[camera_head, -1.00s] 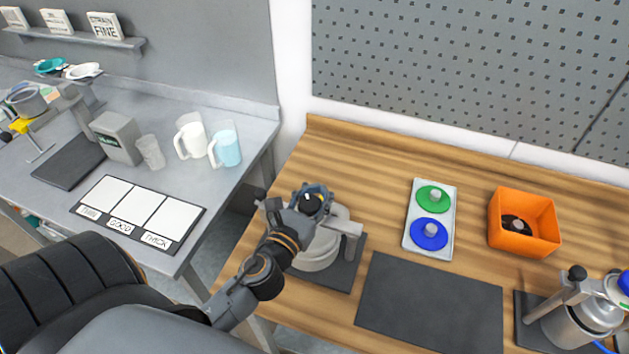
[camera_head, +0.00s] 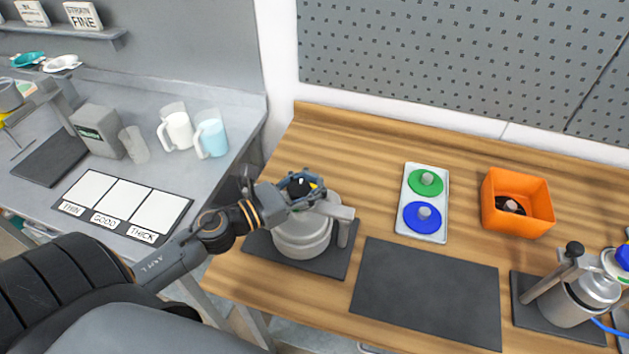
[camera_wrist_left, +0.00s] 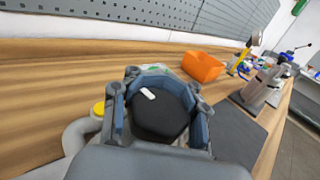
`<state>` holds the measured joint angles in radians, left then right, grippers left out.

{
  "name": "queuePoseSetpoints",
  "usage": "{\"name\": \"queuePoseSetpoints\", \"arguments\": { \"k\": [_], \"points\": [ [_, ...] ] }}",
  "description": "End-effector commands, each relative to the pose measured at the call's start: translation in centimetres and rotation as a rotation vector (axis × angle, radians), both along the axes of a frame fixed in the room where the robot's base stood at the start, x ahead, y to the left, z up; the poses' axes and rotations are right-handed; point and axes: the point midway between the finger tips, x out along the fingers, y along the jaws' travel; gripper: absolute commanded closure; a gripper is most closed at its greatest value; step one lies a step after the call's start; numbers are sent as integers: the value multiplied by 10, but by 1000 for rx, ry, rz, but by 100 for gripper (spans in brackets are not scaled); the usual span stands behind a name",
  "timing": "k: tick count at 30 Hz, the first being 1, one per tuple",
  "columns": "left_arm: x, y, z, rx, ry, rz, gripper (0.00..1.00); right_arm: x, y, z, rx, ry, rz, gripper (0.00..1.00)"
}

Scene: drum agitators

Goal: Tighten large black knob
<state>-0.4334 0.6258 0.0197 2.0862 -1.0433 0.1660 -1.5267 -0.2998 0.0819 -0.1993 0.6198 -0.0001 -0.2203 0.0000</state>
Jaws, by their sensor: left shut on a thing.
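The large black knob (camera_wrist_left: 160,115) fills the space between the fingers in the left wrist view and has a white mark on top. In the head view the black knob (camera_head: 298,187) sits above a grey metal drum (camera_head: 303,234) with a clamp arm (camera_head: 335,209). My left gripper (camera_head: 300,188) reaches in from the left and its fingers close around the knob; it also shows in the left wrist view (camera_wrist_left: 160,105). A small yellow part (camera_wrist_left: 99,108) shows beside the gripper. My right gripper is not in view.
A white tray (camera_head: 409,230) with a green and a blue disc lies to the right. An orange bin (camera_head: 517,225) holds a dark part. A second drum (camera_head: 568,303) stands at far right. The dark mat (camera_head: 428,295) between is bare.

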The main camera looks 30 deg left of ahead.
Motion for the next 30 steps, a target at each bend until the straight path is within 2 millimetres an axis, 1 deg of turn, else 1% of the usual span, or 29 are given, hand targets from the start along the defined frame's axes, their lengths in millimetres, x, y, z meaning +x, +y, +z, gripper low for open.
{"name": "queuePoseSetpoints", "arguments": {
  "k": [1,11,12,14,15,26,30],
  "points": [
    [-1,0,-2,0,4,-4,100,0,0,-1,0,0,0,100],
    [-1,0,-1,0,3,-4,100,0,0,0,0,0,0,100],
    [-1,0,-1,0,2,-4,62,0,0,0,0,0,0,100],
    [0,0,-1,0,2,-3,50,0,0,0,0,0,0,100],
    [0,0,-1,0,2,-3,47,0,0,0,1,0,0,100],
    [-1,0,0,0,-1,-2,47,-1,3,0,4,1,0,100],
    [-10,4,0,-3,1,-1,47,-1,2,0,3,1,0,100]
  ]
}}
